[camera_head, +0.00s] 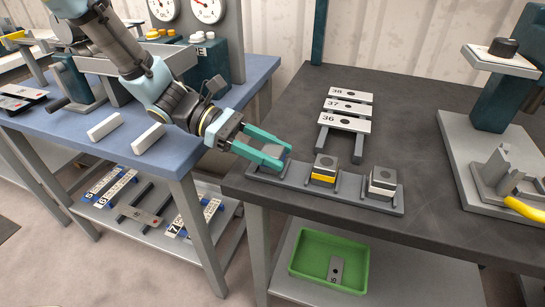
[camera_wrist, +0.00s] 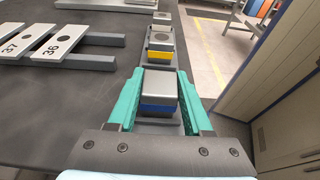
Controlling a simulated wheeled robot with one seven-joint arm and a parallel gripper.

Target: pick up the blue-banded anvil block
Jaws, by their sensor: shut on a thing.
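The blue-banded anvil block (camera_wrist: 159,90) is a grey metal block with a blue band low on its side. My gripper (camera_wrist: 160,98) is shut on it, one teal finger on each side. In the head view my gripper (camera_head: 268,147) reaches in from the left over the left end of a long grey rack (camera_head: 345,190), and the block (camera_head: 273,152) shows between the fingers, its band hidden. The block is at the rack's left place; I cannot tell whether its underside touches the rack.
A yellow-banded block (camera_head: 324,168) and a white-banded block (camera_head: 381,181) stand in the rack to the right. Numbered plates (camera_head: 345,122) lie on bars behind, on the dark table. A green bin (camera_head: 330,262) sits on the shelf below. A teal-and-grey machine (camera_head: 490,110) stands right.

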